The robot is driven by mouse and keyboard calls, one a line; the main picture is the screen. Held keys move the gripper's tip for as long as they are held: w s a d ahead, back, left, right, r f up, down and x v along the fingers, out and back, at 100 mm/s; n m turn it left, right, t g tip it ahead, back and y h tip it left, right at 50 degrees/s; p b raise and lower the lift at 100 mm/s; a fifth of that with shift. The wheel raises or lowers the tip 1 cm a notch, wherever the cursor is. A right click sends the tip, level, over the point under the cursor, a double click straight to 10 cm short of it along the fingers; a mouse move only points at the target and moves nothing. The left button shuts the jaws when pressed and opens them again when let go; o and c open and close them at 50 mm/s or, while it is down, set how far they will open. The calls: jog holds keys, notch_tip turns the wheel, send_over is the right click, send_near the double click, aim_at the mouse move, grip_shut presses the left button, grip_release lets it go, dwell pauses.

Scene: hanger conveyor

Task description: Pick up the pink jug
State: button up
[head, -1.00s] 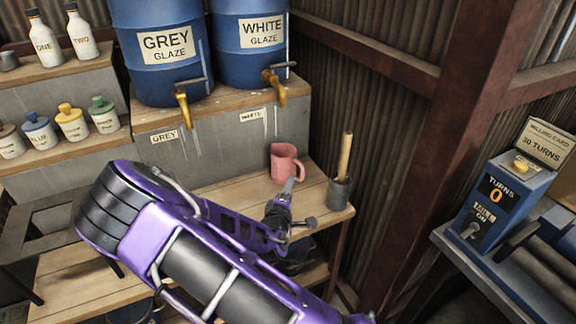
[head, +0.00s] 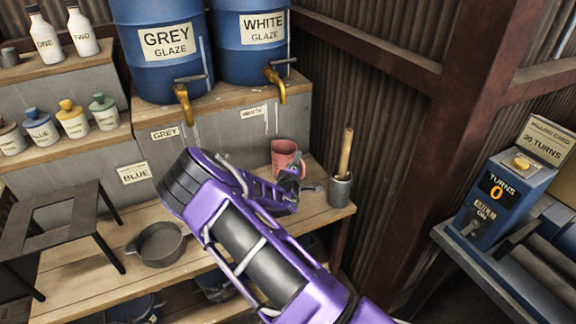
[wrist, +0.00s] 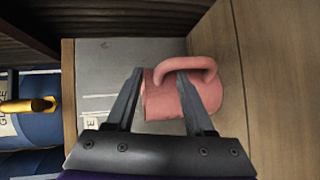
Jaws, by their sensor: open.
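The pink jug (head: 284,152) stands on the wooden bench below the white glaze barrel, its lower part hidden by my gripper (head: 296,177) in the head view. In the wrist view the jug (wrist: 184,95) lies ahead, with its handle at the top of the picture. My gripper (wrist: 162,98) is open. Its two fingers show on either side of part of the jug, the right finger overlapping the jug's body in the picture. I cannot tell whether either finger touches it.
A grey pot holding a wooden stick (head: 340,190) stands just right of the jug. Blue glaze barrels (head: 160,50) with brass taps stand on the shelf behind. A dark pan (head: 160,244) and a dark stand (head: 60,220) are at the left.

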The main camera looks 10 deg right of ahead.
jog(key=shift+x, duration=1.55)
grip_shut()
jog(key=shift+r, duration=0.1)
